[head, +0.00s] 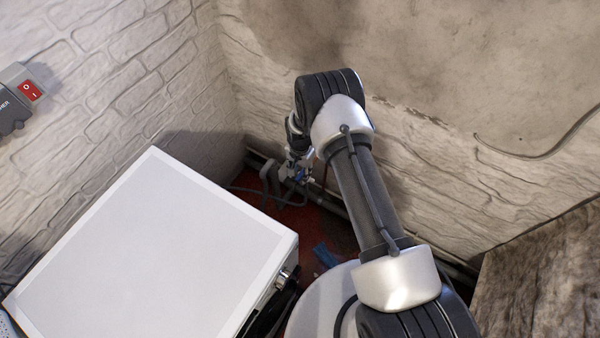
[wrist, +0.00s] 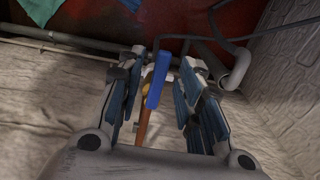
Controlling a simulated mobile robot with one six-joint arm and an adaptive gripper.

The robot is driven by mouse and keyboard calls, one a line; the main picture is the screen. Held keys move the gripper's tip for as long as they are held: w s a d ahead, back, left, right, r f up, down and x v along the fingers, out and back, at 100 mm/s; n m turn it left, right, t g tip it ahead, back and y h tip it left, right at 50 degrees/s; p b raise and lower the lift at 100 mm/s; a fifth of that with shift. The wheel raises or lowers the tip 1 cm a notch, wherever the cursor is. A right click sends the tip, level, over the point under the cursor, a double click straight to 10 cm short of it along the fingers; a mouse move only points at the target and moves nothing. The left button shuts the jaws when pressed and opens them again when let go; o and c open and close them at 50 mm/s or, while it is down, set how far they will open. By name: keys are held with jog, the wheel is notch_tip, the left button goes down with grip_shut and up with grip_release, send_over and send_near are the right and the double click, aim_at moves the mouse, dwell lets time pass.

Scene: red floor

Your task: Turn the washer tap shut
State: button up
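The washer tap's blue lever handle (wrist: 157,80) shows in the wrist view, long and narrow, with a brass-coloured part (wrist: 144,118) beside its lower end. My gripper (wrist: 163,72) is open, with one finger on each side of the handle. In the head view a small blue bit of the tap (head: 300,176) shows low in the corner, just below my gripper (head: 297,164). Most of the tap body is hidden there by my gripper and wrist.
A white washer (head: 160,250) stands at left, close to the corner. Grey pipes (wrist: 75,42) run along the wall base, and a grey hose (head: 255,191) loops beside the tap. A blue cloth-like piece (head: 325,255) lies on the red floor. A red switch (head: 29,91) is on the left wall.

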jog(key=shift+f, duration=0.15)
jog(key=shift+c, duration=0.2)
grip_shut()
dwell(0.6)
